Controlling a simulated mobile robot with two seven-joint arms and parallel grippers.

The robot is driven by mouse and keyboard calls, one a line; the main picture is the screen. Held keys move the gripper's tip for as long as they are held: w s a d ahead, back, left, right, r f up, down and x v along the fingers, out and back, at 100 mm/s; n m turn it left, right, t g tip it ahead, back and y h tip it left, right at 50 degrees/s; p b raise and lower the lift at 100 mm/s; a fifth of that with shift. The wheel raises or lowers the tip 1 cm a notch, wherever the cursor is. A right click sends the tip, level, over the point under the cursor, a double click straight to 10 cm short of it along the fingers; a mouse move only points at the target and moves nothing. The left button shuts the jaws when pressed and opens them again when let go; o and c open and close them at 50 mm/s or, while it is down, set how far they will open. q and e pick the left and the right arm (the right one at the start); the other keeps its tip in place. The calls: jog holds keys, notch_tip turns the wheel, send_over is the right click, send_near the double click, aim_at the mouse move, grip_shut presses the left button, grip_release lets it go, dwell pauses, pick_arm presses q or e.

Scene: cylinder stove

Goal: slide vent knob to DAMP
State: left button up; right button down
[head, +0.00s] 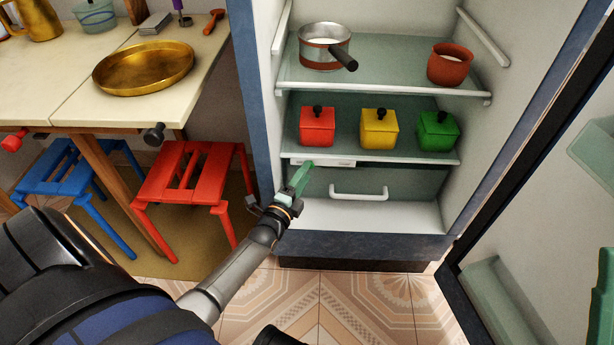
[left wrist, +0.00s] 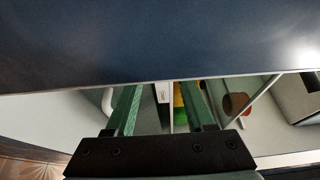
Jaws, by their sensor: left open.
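The fridge stands open. Under its lower glass shelf, a small white vent strip (head: 338,163) sits at the left of the front edge, with a dark band running to its right. The knob and any DAMP lettering are too small to make out. My left gripper (head: 302,178) is open just in front of the strip's left part, and its fingers hide some of it. In the left wrist view, my left gripper (left wrist: 160,88) has its two green fingers apart, with the white strip (left wrist: 163,93) showing between them. Contact cannot be told.
Red (head: 317,127), yellow (head: 379,129) and green (head: 438,131) canisters stand on the lower shelf. A saucepan (head: 325,46) and a terracotta pot (head: 449,64) are above. A drawer handle (head: 358,191) is below. The open door (head: 520,230) stands right, a red stool (head: 186,178) left.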

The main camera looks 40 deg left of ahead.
pick_arm(q)
jog(key=shift+w+a, duration=0.15)
jog(key=shift+w, duration=0.8)
grip_shut()
dwell(0.8)
